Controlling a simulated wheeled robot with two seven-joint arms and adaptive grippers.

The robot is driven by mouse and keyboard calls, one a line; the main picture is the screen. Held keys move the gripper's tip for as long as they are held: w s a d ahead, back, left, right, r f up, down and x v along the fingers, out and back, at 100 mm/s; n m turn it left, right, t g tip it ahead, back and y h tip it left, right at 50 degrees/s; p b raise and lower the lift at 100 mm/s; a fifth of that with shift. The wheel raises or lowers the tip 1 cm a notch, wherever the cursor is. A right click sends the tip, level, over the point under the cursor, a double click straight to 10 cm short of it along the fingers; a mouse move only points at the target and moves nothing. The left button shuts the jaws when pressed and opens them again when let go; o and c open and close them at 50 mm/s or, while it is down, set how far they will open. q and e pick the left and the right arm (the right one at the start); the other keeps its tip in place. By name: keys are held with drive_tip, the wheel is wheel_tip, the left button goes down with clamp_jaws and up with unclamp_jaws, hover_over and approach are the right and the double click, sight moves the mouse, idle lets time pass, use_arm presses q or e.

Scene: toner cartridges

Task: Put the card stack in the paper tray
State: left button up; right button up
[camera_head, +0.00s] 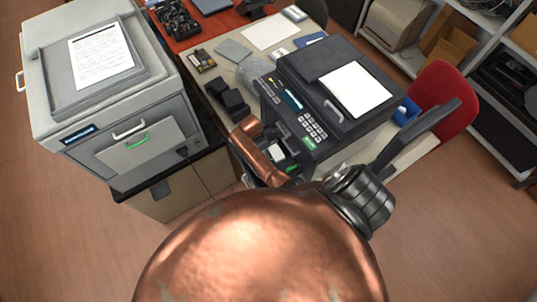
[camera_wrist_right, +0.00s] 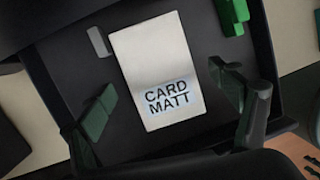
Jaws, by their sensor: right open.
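The card stack (camera_wrist_right: 153,62) is a white block marked "CARD MATT". In the right wrist view it lies flat on the dark floor of what looks like the paper tray (camera_wrist_right: 75,65). A small white patch at the printer's front in the head view (camera_head: 276,152) appears to be the same stack. My right gripper (camera_wrist_right: 161,84) is open above the stack, one finger to each side, with gaps between. Its fingers are mostly hidden in the head view by my copper-coloured arm. My left gripper is in neither view.
A black printer (camera_head: 320,65) with a keypad and a white sheet on top stands on the desk. A grey copier (camera_head: 110,100) stands at left. Tray guides, one grey (camera_wrist_right: 98,42) and one green (camera_wrist_right: 233,16), flank the stack. A red chair (camera_head: 440,90) is at right.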

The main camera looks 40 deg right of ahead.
drive_tip(key=v, duration=1)
drive_tip(key=shift+r, duration=0.15)
